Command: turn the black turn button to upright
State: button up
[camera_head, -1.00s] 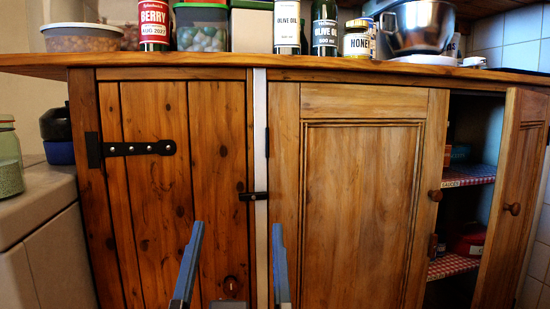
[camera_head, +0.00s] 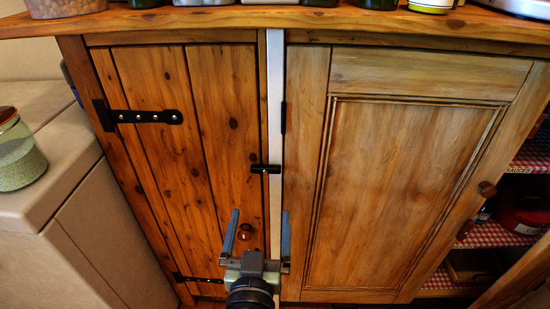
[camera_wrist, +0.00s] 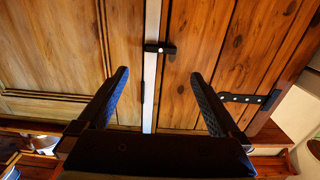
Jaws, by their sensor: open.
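The black turn button (camera_head: 265,169) lies level across the pale strip between the two cabinet doors. It reaches over the edge of the left plank door (camera_head: 190,130). In the wrist view the turn button (camera_wrist: 167,48) shows lying crosswise, with a light pivot at its middle, beyond my fingertips. My gripper (camera_head: 258,218) is open and empty, below the turn button in the head view. Its two fingers stand apart with the pale strip between them. In the wrist view the gripper (camera_wrist: 160,80) also shows wide open. Nothing touches the turn button.
The right panel door (camera_head: 400,180) is closed beside the strip. Black strap hinges (camera_head: 145,116) hold the plank door. At far right, open shelves (camera_head: 500,237) hold red items. A jar (camera_head: 18,155) stands on a ledge at left. Jars line the worktop above.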

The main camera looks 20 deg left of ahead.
aim_at(266, 171)
jog(key=b+x, duration=0.1)
jog(key=x, duration=1.1)
jog(key=shift+w+a, duration=0.15)
jog(key=shift+w, duration=0.1)
jog(key=shift+c, duration=0.3)
jog(key=c, duration=1.1)
